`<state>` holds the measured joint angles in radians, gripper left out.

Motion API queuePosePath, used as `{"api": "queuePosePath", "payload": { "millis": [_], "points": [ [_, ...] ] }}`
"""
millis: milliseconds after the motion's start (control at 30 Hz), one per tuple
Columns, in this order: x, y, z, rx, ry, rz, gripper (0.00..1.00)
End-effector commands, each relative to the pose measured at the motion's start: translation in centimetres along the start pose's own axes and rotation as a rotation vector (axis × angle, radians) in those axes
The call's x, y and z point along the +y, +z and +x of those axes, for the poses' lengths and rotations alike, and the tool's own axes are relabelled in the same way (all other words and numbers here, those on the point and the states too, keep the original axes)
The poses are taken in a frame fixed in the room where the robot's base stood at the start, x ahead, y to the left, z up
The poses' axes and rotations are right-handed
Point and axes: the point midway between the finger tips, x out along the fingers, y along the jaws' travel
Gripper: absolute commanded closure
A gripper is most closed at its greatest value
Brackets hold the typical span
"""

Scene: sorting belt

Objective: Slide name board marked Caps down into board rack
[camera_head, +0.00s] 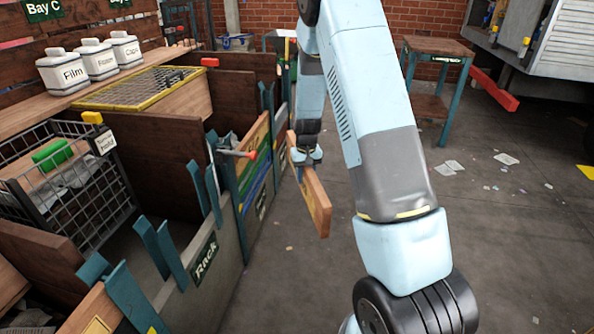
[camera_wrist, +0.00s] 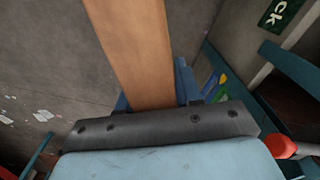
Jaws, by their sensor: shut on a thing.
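The wooden name board (camera_head: 317,205) is clamped in my gripper (camera_head: 304,158) and tilts down toward the front, out over the aisle side of the rack. Its lettering is not in sight, so I cannot read Caps on it. In the wrist view the board (camera_wrist: 135,50) runs up the picture between the blue fingers of my gripper (camera_wrist: 152,92). The board rack (camera_head: 232,240), with a green Rack sign (camera_head: 205,260) and paired teal posts, stands left of the held board. The board appears apart from the rack.
A red-tipped lever (camera_head: 240,154) juts from the rack near the board; its red end (camera_wrist: 281,146) shows in the wrist view. A wire basket (camera_head: 75,195) and white jars (camera_head: 62,72) are at left. A workbench (camera_head: 438,48) stands behind. The floor (camera_head: 490,240) at right is mostly clear.

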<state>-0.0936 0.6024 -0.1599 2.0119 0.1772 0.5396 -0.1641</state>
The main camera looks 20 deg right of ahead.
Motion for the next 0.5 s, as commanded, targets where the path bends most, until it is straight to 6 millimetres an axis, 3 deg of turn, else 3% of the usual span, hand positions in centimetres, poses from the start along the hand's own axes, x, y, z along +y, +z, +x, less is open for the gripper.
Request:
{"api": "queuePosePath", "payload": {
  "millis": [500],
  "points": [
    [-1.8, 0.0, -0.1, 0.001, 0.0, -0.028, 1.0]
  ]
}}
